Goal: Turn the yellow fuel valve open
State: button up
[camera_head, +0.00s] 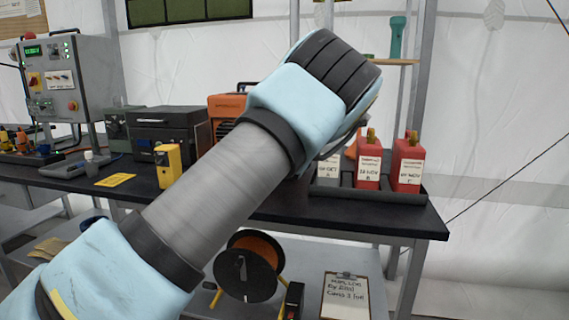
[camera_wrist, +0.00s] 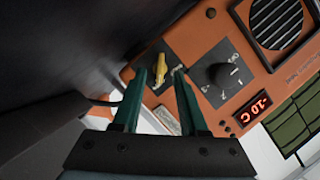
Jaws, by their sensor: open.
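The yellow fuel valve (camera_wrist: 158,63) is a small handle on a dark square plate on the orange heater's panel, in the upper middle of the wrist view. My gripper (camera_wrist: 160,76) is open, with its two green fingers pointing at the panel. The valve shows between and just beyond the fingertips; I cannot tell whether they touch it. The orange heater (camera_head: 228,103) stands on the bench in the head view, partly behind my arm. There the valve and my fingers are hidden by my arm.
Beside the valve, the panel has a black knob (camera_wrist: 219,74), a round grille (camera_wrist: 277,21) and a red display (camera_wrist: 262,105). Red fuel cans (camera_head: 407,165) stand in a tray at the bench's right. A yellow box (camera_head: 168,165) stands left of my arm.

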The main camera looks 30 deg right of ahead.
jog(key=v, duration=0.7)
jog(key=shift+s+a+b, duration=0.1)
jog(key=shift+a+b, duration=0.1)
jog(key=shift+b, duration=0.15)
